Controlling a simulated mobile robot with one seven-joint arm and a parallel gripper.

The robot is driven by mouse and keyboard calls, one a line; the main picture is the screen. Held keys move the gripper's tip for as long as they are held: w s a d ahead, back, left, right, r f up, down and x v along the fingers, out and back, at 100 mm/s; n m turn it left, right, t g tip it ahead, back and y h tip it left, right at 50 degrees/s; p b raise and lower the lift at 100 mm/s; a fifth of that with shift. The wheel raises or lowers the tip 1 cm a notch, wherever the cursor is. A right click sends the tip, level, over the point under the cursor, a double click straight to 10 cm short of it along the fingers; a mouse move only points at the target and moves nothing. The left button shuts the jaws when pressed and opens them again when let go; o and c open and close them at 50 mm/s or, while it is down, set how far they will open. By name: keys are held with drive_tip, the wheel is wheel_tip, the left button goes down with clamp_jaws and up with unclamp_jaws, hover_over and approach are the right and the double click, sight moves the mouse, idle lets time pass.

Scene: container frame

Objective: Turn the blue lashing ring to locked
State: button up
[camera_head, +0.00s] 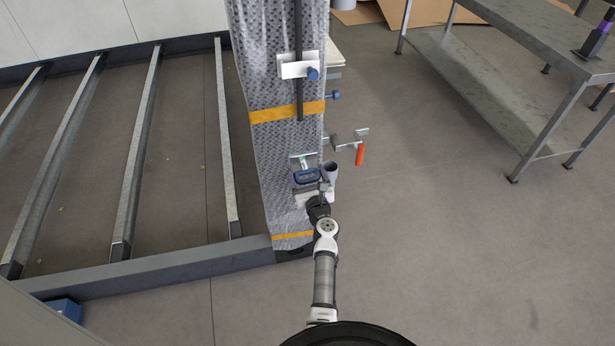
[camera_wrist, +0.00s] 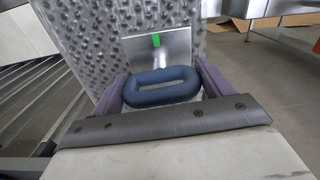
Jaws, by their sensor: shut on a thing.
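The blue lashing ring (camera_wrist: 162,86) is a dark blue oval link in front of a metal plate (camera_wrist: 160,50) with a green mark (camera_wrist: 156,40). My gripper (camera_wrist: 162,90) has one purple-grey finger at each end of the ring and is shut on it. In the head view the ring (camera_head: 307,176) shows low on the patterned metal post, below the plate with the green mark (camera_head: 304,160). My arm reaches up to it from below. The ring's mounting and underside are partly hidden in the wrist view.
The patterned post (camera_head: 277,70) has yellow bands, a vertical rod (camera_head: 299,60) and blue knobs (camera_head: 313,73). An orange handle (camera_head: 360,154) sticks out right of the ring. Frame bars (camera_head: 140,150) lie left. A steel bench (camera_head: 520,60) stands at the upper right; floor between is clear.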

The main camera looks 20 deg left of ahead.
drive_tip(key=shift+s+f+n+b, duration=0.1)
drive_tip(key=shift+n+b, duration=2.4)
drive_tip(key=shift+n, duration=1.7)
drive_tip(key=shift+f+n+b, duration=0.1)
drive_tip(key=shift+n+b, duration=2.4)
drive_tip(key=shift+n, duration=1.7)
drive_tip(key=o, duration=1)
drive_tip(key=shift+r, duration=0.1)
drive_tip(key=shift+s, duration=0.1)
drive_tip(key=b+v, duration=0.2)
drive_tip(key=v, duration=1.1)
drive_tip(key=shift+s+d, duration=0.2)
drive_tip(key=shift+d, duration=0.05)
